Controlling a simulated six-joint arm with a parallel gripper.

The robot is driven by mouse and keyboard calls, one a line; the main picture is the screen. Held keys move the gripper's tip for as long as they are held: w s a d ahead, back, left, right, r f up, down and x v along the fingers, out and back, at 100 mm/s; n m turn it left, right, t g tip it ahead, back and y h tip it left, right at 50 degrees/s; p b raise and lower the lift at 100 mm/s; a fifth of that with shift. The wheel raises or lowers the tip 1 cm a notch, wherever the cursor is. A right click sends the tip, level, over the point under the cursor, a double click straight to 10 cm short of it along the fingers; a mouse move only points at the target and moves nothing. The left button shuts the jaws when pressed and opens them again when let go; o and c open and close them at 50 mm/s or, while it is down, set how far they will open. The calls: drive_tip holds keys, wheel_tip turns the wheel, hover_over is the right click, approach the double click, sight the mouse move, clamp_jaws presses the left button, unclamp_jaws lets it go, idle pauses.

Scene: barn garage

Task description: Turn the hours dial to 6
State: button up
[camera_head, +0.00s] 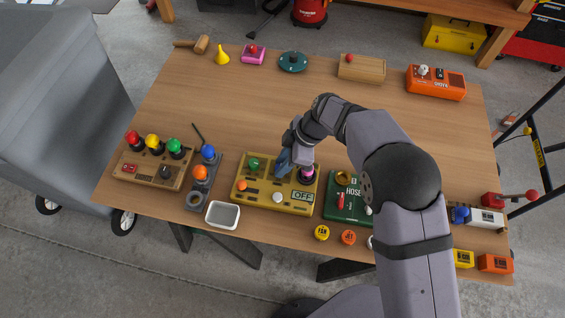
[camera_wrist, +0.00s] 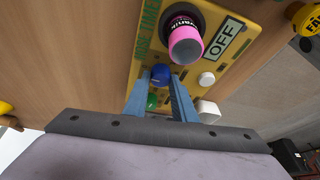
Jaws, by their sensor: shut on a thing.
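A yellow control panel (camera_head: 262,205) lies on the table. It carries a green knob (camera_head: 254,163), a pink knob (camera_head: 307,172) on a black base, a white button (camera_head: 278,197), an orange knob (camera_head: 241,185) and an OFF label (camera_head: 303,195). My gripper (camera_head: 284,162) is low over the panel between the green and pink knobs. In the wrist view my gripper (camera_wrist: 160,80) is shut on a blue knob (camera_wrist: 161,75), a finger on either side. The pink knob (camera_wrist: 185,45) stands beyond it and the green knob (camera_wrist: 152,102) lies nearer. I cannot read an hours label or the dial's setting.
A green HOSE panel (camera_head: 345,207) sits right of the yellow panel. A wooden box with coloured knobs (camera_head: 150,172) and a grey tray (camera_head: 222,214) are to the left. An orange box (camera_head: 435,82) stands at the back right. The table's middle left is clear.

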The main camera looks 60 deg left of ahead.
drive_tip(key=shift+f, duration=0.1)
drive_tip(key=m+y+b, duration=0.1)
drive_tip(key=m+b, duration=0.2)
drive_tip(key=shift+f+t, duration=0.1)
drive_tip(key=shift+t, duration=0.3)
drive_tip(key=m+b, duration=0.2)
drive_tip(key=shift+s+d+m+t+y, duration=0.1)
drive_tip(key=shift+m+t+y, duration=0.3)
drive_tip(key=m, duration=0.1)
drive_tip(key=m+t, duration=0.1)
drive_tip(key=m, duration=0.1)
drive_tip(key=shift+s+r, duration=0.15)
drive_tip(key=shift+r, duration=0.15)
drive_tip(key=shift+m+t+y+p, duration=0.3)
drive_tip(key=shift+m+t+p, duration=0.3)
drive_tip(key=shift+m, duration=0.7)
drive_tip(key=o, duration=1)
drive_tip(key=shift+o, duration=0.2)
drive_tip(key=shift+d, duration=0.1)
